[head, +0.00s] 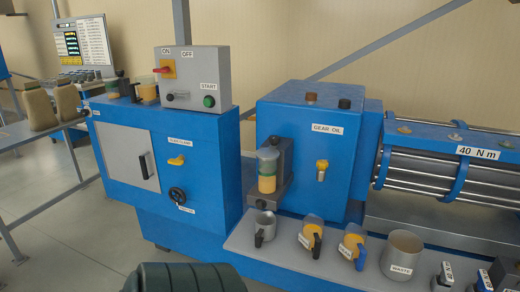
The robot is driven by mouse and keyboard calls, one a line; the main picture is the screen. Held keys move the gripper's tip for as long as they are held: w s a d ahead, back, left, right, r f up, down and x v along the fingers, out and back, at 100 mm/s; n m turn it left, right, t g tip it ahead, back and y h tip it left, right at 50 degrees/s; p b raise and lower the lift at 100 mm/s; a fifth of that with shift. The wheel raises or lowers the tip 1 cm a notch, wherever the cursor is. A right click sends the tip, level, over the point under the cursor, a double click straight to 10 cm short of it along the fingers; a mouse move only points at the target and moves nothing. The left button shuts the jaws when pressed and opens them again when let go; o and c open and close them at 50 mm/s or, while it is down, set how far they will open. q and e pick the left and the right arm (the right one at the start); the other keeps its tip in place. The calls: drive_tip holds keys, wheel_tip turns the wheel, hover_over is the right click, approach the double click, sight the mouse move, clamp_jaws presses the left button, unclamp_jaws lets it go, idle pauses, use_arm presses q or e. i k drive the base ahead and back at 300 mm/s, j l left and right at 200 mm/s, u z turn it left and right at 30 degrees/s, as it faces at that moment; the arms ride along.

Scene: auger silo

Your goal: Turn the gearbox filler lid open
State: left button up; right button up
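The blue gearbox (300,150) with a GEAR OIL label stands in the middle of the head view. On its top are a brown cap (311,97) and a black cap (344,103). Both sit down on the top face. I cannot tell from the picture which one is the filler lid. A yellow-topped fitting (321,167) is on the front face, and a clear cup of amber liquid (267,172) is on the left side. Neither of my grippers shows in the head view.
A metal mug (264,227), two oil jugs (312,233) (353,242) and a waste can (402,256) stand on the front shelf (290,256). A grey switch box (194,78) tops the blue cabinet (215,140) at left.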

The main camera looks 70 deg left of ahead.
sight(269, 153)
drive_tip(key=k+u, duration=0.1)
drive_tip(key=u, duration=1.95)
